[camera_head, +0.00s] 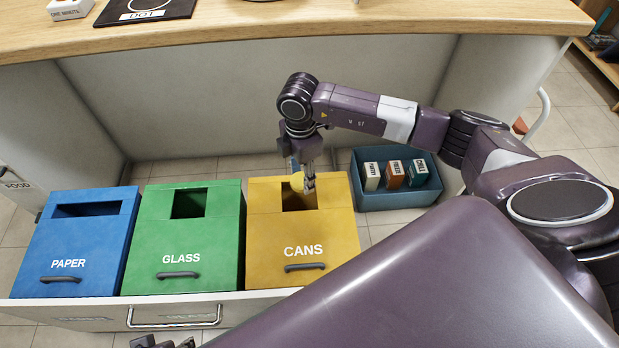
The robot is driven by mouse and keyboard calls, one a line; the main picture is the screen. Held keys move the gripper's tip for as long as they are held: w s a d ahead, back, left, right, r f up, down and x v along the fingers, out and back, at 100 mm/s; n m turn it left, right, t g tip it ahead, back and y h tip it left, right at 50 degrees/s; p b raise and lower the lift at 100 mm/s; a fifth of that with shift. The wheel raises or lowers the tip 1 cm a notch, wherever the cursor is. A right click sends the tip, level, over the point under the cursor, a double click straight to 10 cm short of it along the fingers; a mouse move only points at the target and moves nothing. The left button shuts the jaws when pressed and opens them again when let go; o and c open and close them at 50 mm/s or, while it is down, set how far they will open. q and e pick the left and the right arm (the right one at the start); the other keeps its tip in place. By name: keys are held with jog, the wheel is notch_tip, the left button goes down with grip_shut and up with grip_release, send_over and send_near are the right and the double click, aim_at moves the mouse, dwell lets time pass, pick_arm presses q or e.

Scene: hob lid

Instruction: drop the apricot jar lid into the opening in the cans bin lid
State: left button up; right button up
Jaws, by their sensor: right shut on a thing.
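The cans bin (336,226) is yellow, with a square opening (292,201) in its lid and a dark handle at its front. My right gripper (303,183) points down just above this opening, shut on the apricot jar lid (297,182). The jar lid looks like a small yellow disc seen on edge, at the back part of the opening. I cannot tell whether its lower edge is inside the opening. The fingers partly hide it. Only a dark tip of my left gripper (163,342) shows at the bottom edge.
The green glass bin (222,235) and blue paper bin (93,240) stand left of the cans bin in a pulled-out drawer (172,312). A teal crate (398,199) with several small boxes stands to the right. A wooden counter (255,28) runs behind.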

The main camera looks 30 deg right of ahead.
dwell(0.3)
jog(key=o, duration=0.8)
notch_tip(320, 180, up, 12)
dwell(0.5)
